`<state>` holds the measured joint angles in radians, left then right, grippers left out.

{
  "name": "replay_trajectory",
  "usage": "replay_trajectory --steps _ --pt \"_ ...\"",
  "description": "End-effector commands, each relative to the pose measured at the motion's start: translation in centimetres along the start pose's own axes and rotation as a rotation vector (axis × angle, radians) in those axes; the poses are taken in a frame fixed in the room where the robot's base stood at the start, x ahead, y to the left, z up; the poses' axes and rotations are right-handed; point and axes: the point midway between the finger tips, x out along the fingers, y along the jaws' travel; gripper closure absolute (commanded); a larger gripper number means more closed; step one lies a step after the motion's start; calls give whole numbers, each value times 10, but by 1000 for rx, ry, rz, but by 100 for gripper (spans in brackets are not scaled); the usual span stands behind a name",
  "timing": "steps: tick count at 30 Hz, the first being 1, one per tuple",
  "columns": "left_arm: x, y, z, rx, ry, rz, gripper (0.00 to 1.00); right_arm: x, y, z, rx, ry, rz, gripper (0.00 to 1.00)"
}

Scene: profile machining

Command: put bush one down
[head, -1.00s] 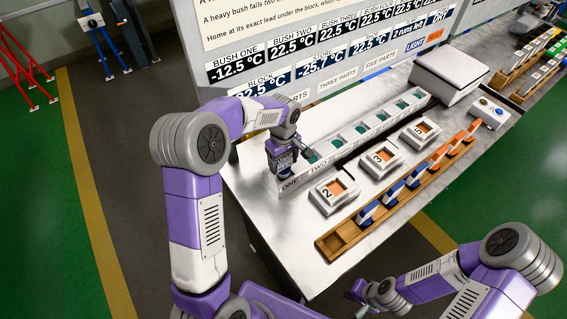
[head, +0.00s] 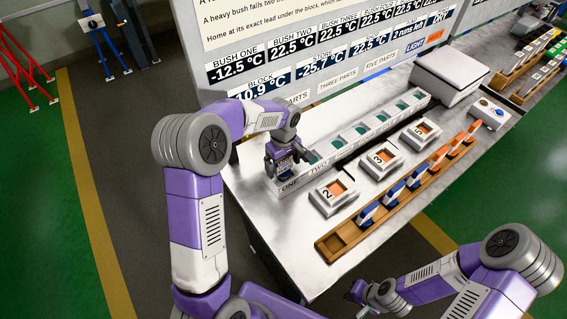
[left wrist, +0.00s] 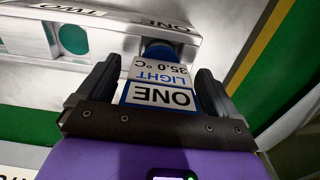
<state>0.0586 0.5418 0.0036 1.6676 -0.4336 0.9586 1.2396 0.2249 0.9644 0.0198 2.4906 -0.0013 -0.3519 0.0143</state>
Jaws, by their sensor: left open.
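Bush one (left wrist: 158,52) is a blue round part with a white-and-blue tag reading ONE, LIGHT, 35.0 °C. In the left wrist view it is at the end of the pale block (left wrist: 112,32), beside the label ONE. My left gripper (left wrist: 153,85) is open, its two dark fingers on either side of the tag with gaps showing. In the head view my left gripper (head: 284,163) is low over the near end of the block (head: 318,170) and mostly hides the bush. How deep the bush sits is hidden. My right gripper (head: 368,297) is at the bottom, its fingers unclear.
White numbered stands (head: 334,193) and a wooden rack (head: 345,238) of blue and orange parts are right of the block on the metal table. A white box (head: 450,75) and a button panel (head: 489,113) are farther back. A board (head: 330,40) with temperatures stands behind.

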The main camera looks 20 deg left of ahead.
Motion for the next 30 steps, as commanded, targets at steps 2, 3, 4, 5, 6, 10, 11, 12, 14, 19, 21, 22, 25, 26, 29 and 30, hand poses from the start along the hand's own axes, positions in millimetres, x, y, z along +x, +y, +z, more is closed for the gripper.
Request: replay_trajectory --steps 2,3,4,5,6,10,11,12,14,19,21,22,25,26,29,30 --pt "-9 1 -1 -1 2 3 7 -3 -1 0 0 0 0 100" --pt "-15 1 -1 -1 3 4 7 -3 -1 0 0 0 0 100" --pt "-20 1 -1 -1 3 4 7 -4 -2 0 0 0 0 100" --pt "-26 1 -1 -1 3 6 7 -5 -2 0 0 0 0 100" --pt "-35 1 -1 -1 3 5 7 -6 -2 0 0 0 0 100" --pt "-65 1 0 -1 3 5 7 -10 -4 0 0 0 0 100" --pt "-71 1 0 -1 3 6 7 -11 -4 0 0 0 0 100" --pt "-80 1 -1 -2 3 5 7 -12 -4 0 0 0 0 100" --pt "-91 1 0 0 3 4 7 -13 -5 1 0 0 0 100" --pt "-114 0 0 -1 1 2 7 -16 -6 1 0 0 0 100" --pt "-119 0 0 -1 1 3 7 -17 -6 1 0 0 0 100" --pt "-120 0 0 -1 1 2 7 -17 -6 1 0 0 0 100" --pt "-122 0 0 0 0 1 7 -17 -6 1 0 0 0 100" --pt "-122 0 0 0 0 0 7 -17 -6 1 0 0 0 100" --pt "-122 0 0 0 0 0 7 -17 -6 1 0 0 0 100" --pt "-122 0 0 0 0 0 7 -17 -6 1 0 0 0 100"
